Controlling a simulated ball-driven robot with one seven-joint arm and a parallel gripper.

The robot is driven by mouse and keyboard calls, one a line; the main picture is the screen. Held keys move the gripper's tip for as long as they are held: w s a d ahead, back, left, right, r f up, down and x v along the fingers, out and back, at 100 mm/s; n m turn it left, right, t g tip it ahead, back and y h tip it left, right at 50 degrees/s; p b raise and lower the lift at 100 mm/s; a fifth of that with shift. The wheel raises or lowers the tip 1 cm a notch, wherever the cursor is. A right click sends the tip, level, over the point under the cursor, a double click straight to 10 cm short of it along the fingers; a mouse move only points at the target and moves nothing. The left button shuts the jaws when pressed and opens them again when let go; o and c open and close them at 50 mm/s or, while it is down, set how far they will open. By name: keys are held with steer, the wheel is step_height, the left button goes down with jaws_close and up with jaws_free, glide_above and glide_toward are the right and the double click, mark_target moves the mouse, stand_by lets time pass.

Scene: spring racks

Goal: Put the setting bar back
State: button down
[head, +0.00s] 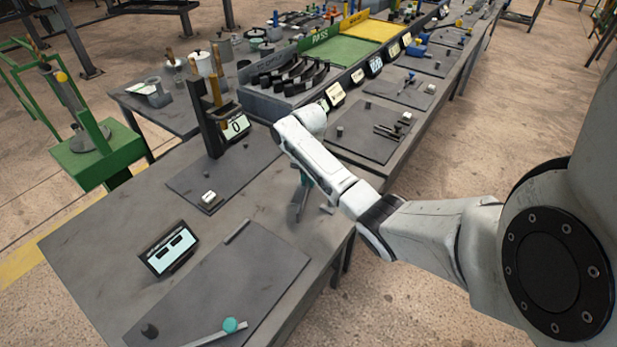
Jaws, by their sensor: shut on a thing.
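My gripper (306,182) hangs below my wrist and is mostly hidden behind my forearm, so its fingertips do not show clearly. A dark grey bar (299,206) with a teal part at its upper end shows just below it, steeply tilted over the bench; I take it for the setting bar in my shut gripper. Whether its lower end touches the bench top I cannot tell. Another flat bar (205,340) with a teal knob lies on the front mat (225,285), cut off by the picture's lower edge.
A tilted display (168,248) stands left of the front mat. A dark upright stand (208,125) with a "0" readout (236,127) rises behind. A small white block (208,198) lies before it. Black curved parts fill a tray (262,96). A green press (95,150) stands left.

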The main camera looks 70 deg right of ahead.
steer(key=shift+f, duration=0.1)
steer(key=c, duration=1.1)
jaws_free()
steer(key=shift+c, duration=0.2)
step_height(320, 180, up, 12)
steer(key=shift+p, duration=0.45)
